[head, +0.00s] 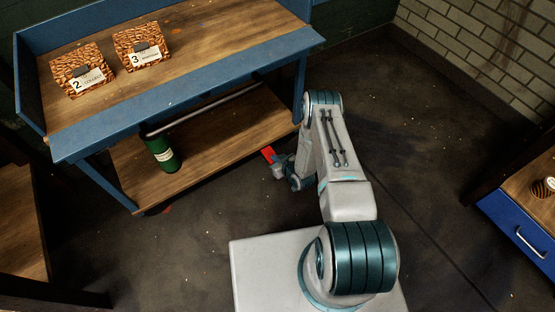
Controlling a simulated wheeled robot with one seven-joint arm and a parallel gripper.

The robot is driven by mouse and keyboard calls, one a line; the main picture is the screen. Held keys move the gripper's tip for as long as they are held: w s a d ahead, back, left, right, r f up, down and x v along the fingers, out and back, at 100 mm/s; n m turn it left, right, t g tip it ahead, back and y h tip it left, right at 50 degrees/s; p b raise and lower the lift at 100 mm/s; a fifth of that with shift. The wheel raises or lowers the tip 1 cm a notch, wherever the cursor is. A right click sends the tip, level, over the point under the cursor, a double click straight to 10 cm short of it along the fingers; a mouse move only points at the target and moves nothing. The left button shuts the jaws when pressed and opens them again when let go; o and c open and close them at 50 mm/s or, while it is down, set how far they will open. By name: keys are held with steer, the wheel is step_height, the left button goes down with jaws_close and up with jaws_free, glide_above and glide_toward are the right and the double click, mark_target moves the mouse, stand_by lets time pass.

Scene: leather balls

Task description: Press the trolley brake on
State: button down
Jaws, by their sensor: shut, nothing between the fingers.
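The trolley (190,92) has a blue frame, a wooden top and a wooden lower shelf, and stands at the upper left of the head view. A small red piece (268,154), which looks like the brake pedal, shows by the right end of the lower shelf. My gripper (278,171) is low down just beside this red piece, shut and empty. I cannot tell whether it touches the red piece, or whether the brake is up or down. My wrist and arm hide part of this area.
Two brown patterned boxes, marked 2 (78,72) and 3 (143,48), stand on the trolley top. A green bottle (162,153) stands on the lower shelf. A blue drawer unit (517,232) is at right. Dark floor between is clear.

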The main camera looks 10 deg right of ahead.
steer(key=shift+s+d+f, duration=0.15)
steer(key=shift+s+f, duration=0.1)
steer(key=shift+f, duration=0.2)
steer(key=shift+r, duration=0.1)
step_height(320, 180, up, 5)
steer(key=p, duration=0.4)
steer(key=s+d+r+p, duration=0.2)
steer(key=s+d, duration=0.1)
steer(key=s, duration=0.5)
steer(key=shift+s+d, duration=0.25)
steer(key=shift+d, duration=0.05)
